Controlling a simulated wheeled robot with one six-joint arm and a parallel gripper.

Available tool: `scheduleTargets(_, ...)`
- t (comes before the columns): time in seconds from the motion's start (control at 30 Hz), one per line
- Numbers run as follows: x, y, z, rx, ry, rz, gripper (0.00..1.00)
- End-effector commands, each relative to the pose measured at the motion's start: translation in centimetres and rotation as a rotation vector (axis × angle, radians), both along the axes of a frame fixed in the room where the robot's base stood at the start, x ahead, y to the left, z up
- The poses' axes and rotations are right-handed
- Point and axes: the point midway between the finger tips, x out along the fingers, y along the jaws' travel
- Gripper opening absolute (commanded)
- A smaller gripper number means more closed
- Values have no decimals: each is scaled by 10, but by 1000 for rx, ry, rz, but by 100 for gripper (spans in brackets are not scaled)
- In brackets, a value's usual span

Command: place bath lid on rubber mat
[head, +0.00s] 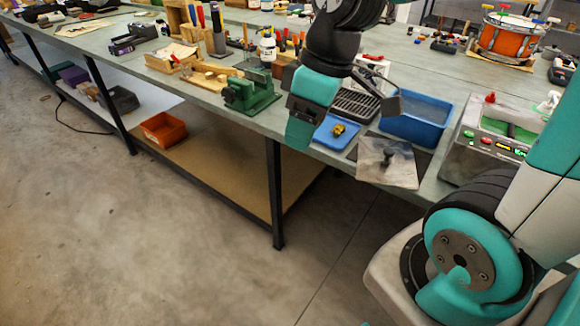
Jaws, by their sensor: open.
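The bath lid (400,175) is a flat, square, grey-beige plate with a dark knob in its middle. It lies at the bench's front edge, and its near side seems to stick out past that edge.
The bath (480,155), a metal box with lit buttons, stands right of the lid. A blue tub (415,122) is behind the lid. A blue tray (335,134) with a small yellow item is left of it. A green vise (250,92) stands further left.

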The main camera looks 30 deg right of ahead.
Motion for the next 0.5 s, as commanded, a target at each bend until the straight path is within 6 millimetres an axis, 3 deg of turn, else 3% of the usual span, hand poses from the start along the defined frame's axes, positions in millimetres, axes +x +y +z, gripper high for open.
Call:
scheduleTargets(0.03,-23,30,7,35,11,11,54)
scheduleTargets(0.1,-50,58,12,75,42,-2,54)
scheduleTargets(0.2,-78,79,17,109,80,-16,54)
scheduleTargets(0.3,-90,87,18,123,100,-25,54)
scheduleTargets(0.5,-91,87,18,124,104,-32,54)
